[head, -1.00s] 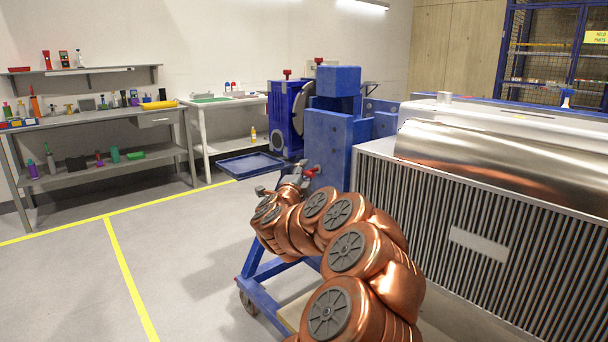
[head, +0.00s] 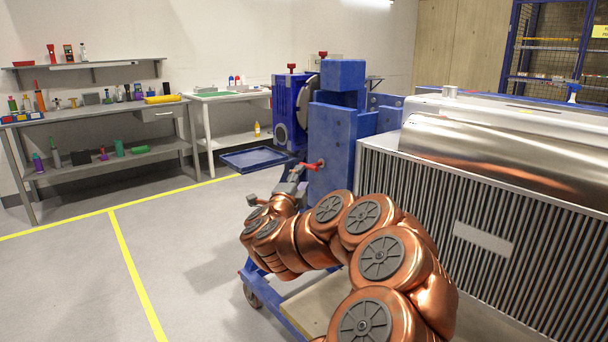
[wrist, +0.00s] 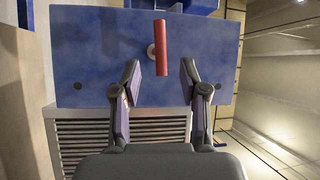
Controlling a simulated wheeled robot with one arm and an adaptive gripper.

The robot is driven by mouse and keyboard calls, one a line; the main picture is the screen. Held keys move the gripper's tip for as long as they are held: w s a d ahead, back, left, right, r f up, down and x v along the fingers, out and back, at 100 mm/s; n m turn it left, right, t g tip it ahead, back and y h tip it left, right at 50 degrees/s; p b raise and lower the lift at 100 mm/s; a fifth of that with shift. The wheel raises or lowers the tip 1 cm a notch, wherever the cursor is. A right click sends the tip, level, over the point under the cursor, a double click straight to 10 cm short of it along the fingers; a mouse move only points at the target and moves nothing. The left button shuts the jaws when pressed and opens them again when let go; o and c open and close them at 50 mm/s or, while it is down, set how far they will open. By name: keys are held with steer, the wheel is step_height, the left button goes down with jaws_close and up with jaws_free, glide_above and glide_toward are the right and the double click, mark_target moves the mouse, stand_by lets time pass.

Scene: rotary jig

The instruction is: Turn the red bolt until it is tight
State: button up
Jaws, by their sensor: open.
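The red bolt (wrist: 161,46) shows in the wrist view as a red bar handle on a pale round shank, set in the face of a blue block (wrist: 95,60). The bar stands nearly upright in that view. My gripper (wrist: 161,84) is open, its two fingers spread on either side below the bar, with nothing between them. The bar's lower end lies just beyond the fingertips. In the head view the red bolt (head: 311,164) sticks out from the blue block (head: 334,140), and my gripper (head: 290,175) is close to it, partly hidden by my arm.
A ribbed metal unit (head: 490,230) stands right of the blue block. A blue tray (head: 252,160) sits left of it. Two more red-topped bolts (head: 292,67) show on the blue jig behind. The floor (head: 180,270) on the left is clear.

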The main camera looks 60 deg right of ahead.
steer(key=shift+v, duration=2.25)
